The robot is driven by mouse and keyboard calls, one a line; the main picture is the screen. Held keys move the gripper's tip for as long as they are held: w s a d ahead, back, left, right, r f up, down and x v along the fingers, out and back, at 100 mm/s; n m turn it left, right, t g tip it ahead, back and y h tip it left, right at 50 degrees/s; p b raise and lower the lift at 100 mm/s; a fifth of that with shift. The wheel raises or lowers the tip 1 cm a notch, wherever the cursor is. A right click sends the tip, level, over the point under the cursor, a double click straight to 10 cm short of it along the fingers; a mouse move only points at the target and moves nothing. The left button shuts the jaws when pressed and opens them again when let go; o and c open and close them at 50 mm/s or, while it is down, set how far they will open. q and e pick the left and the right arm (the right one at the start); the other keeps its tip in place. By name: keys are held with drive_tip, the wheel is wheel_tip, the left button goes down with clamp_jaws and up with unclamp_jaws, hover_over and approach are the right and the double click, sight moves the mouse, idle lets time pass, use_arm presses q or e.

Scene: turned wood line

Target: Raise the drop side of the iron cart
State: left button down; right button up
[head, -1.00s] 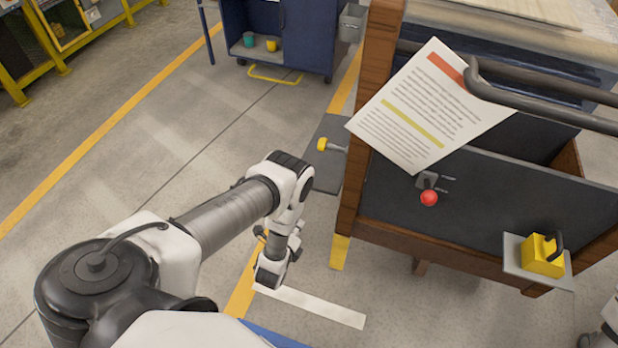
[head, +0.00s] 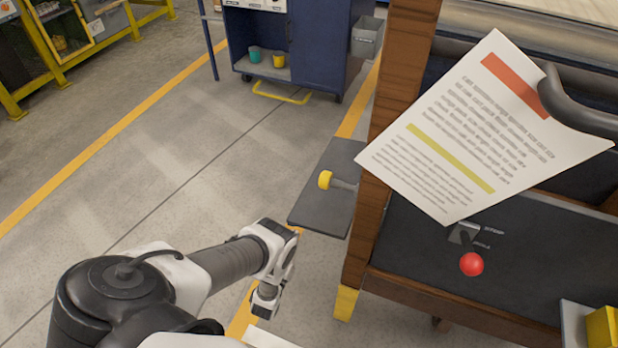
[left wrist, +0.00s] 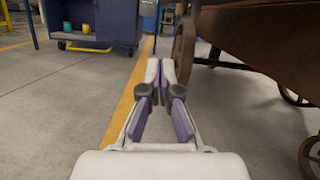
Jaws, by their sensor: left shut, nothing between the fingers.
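A large cart (head: 395,110) with brown posts and dark panels fills the right of the head view. Its dark near panel (head: 535,255) has a small latch plate and a red ball knob (head: 471,264). A grey flap (head: 318,215) with a yellow knob (head: 325,180) sticks out at its left. I cannot tell which part is the drop side. My left gripper (head: 265,303) is low, left of the cart and apart from it. In the left wrist view the gripper (left wrist: 167,70) is shut and empty, near a rusty wheel (left wrist: 184,53). My right gripper is out of view.
A yellow block (head: 602,325) is at the lower right. A blue cabinet (head: 315,50) and grey bin (head: 367,38) stand behind.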

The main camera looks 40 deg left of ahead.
use_arm(q)
drive_tip(key=w+a+r+b, duration=0.2)
drive_tip(key=w+r+b, duration=0.4)
drive_tip(key=w, duration=0.3)
drive_tip(key=shift+a+r+b, duration=0.25)
drive_tip(key=shift+a+b, duration=0.1)
drive_tip(key=shift+b, duration=0.55)
